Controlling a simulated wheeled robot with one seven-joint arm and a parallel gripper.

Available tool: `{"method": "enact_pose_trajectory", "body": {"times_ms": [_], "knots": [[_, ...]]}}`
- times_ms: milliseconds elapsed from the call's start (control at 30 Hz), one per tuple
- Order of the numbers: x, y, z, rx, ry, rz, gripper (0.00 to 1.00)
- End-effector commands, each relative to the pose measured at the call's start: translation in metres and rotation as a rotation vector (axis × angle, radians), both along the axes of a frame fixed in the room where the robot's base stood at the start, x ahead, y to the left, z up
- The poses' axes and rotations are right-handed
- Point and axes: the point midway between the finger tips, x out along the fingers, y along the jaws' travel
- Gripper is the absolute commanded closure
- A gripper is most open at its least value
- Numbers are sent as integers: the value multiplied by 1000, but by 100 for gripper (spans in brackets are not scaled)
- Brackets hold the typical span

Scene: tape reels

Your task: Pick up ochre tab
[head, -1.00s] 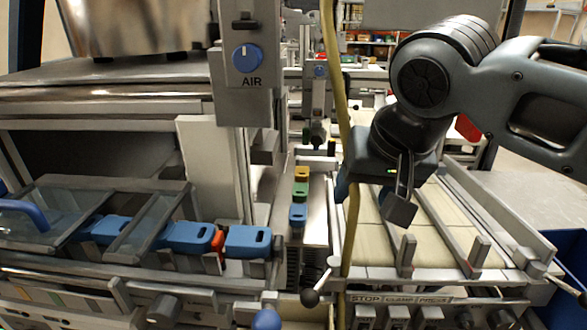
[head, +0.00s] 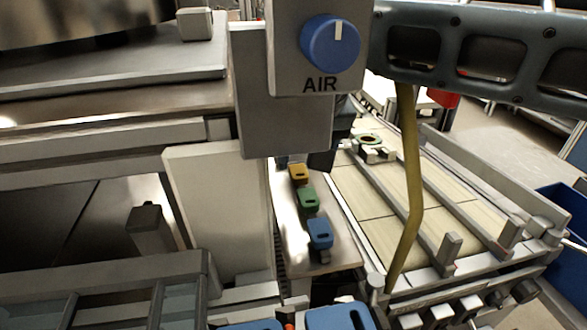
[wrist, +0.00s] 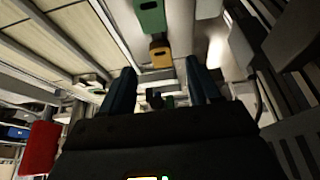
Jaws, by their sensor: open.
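The ochre tab (head: 298,174) is at the far end of a row of tabs on a narrow metal ledge in the head view. A green tab (head: 308,199) and a blue tab (head: 319,234) come nearer in the same row. In the wrist view the ochre tab (wrist: 161,56) shows just beyond and between my fingertips, with the green tab (wrist: 150,18) above it. My gripper (wrist: 160,82) is open, with nothing between its two dark blue fingers.
The grey AIR panel (head: 282,110) hangs close over the ledge. To the right are a yellow hose (head: 412,190) and a pale conveyor bed (head: 375,205) with metal rails. Larger blue blocks (head: 338,318) sit at the bottom. A red object (wrist: 38,148) shows lower left in the wrist view.

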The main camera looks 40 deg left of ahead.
Motion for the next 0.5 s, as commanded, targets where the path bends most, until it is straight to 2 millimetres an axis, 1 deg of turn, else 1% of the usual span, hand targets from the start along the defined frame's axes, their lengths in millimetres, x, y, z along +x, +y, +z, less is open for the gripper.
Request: {"method": "enact_pose_trajectory", "body": {"times_ms": [67,300,400,500], "knots": [[2,2,-6,-2,-1,-1,38],[8,12,-37,-1,-1,-1,38],[10,14,-43,-1,-1,-1,38],[10,14,-45,0,-1,0,38]]}}
